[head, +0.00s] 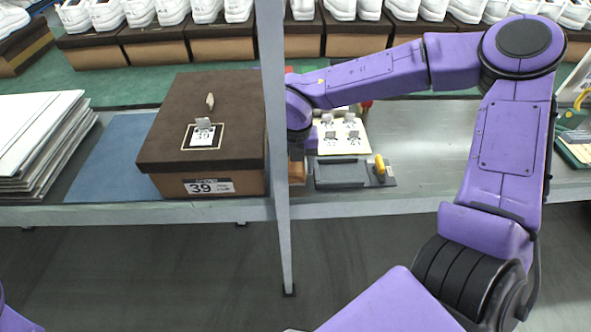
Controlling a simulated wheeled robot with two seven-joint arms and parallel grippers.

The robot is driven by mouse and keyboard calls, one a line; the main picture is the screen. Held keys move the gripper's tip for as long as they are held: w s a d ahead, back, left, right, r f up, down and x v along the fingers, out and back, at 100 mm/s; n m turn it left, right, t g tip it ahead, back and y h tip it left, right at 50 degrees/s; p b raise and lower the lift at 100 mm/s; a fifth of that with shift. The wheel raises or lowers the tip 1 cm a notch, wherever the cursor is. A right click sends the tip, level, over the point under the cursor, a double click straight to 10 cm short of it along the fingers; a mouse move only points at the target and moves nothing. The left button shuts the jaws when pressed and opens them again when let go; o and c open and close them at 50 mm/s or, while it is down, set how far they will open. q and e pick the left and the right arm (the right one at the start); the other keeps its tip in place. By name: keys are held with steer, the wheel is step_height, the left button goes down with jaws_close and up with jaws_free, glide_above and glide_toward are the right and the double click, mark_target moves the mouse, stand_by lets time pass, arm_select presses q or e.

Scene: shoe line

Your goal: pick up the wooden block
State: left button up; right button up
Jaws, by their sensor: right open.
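A small brown piece that looks like the wooden block (297,172) shows on the shelf just right of the grey post, partly hidden by the post and my gripper. My right arm reaches in from the right, and its gripper (299,150) points down just above this piece. The gripper is open. The post hides part of it, so I cannot tell whether the block is between the fingers. My left gripper is out of view; only a bit of purple shows at the lower left.
The grey post (276,150) stands in front of the shelf. Left of it is a brown shoebox (200,120) marked 39. Right of it are a card with numbered tags (342,133) and a grey tray (342,173) with a yellow-handled tool (380,166). White boards (38,125) lie far left.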

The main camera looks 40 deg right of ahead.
steer(key=shift+f, duration=0.35)
steer(key=c, duration=0.8)
steer(key=shift+o, duration=0.2)
step_height(320, 180, up, 28)
steer(key=p, duration=0.2)
steer(key=o, duration=0.5)
steer(key=c, duration=0.4)
